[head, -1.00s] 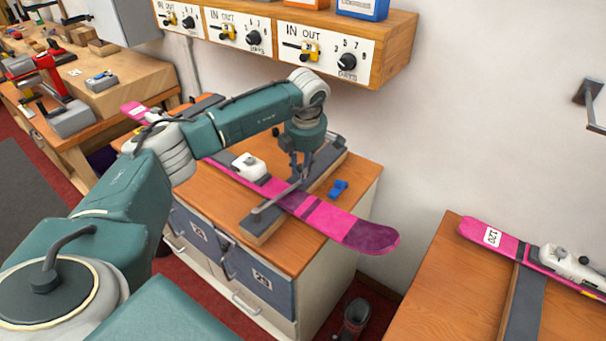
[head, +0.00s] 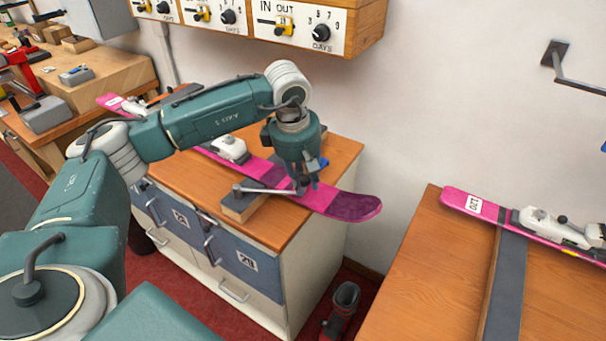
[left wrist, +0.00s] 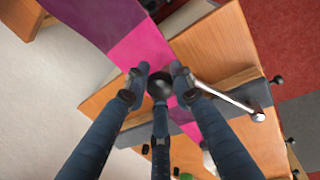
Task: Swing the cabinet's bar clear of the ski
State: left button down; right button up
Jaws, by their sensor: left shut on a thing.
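The cabinet (head: 345,152) carries a pink ski (head: 338,204) laid across a grey-topped wooden support (head: 240,208). A metal bar (head: 265,191) is pivoted at the support's front end and points right, toward the ski's tip. My left gripper (head: 304,186) reaches down over the ski, shut on the bar's free end. In the left wrist view, the bar's black knob (left wrist: 160,86) sits between the three fingers, with the ski (left wrist: 140,48) beneath it. The bar (left wrist: 228,101) runs from there to its pivot, so its free end is still above the ski. My right gripper is out of view.
A shelf with dials (head: 372,25) hangs on the wall above. A second bench (head: 425,265) at right holds another pink ski (head: 455,200). A boot (head: 343,300) stands on the floor between. A wall bracket (head: 555,58) juts out at upper right.

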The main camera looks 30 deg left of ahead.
pick_arm(q)
jog(key=s+d+m+h+b, duration=0.1)
jog(key=s+m+b, duration=0.3)
jog(key=s, duration=0.4)
jog(key=shift+d+m, duration=0.5)
jog(key=shift+m, duration=0.4)
jog(key=shift+s, duration=0.1)
jog(key=c, duration=1.5)
grip_release()
jog(key=shift+o, duration=0.2)
jog(key=shift+s, duration=0.1)
jog(key=shift+r, duration=0.15)
jog(key=v, duration=1.1)
jog(key=shift+r, duration=0.45)
jog(key=shift+a, duration=0.15)
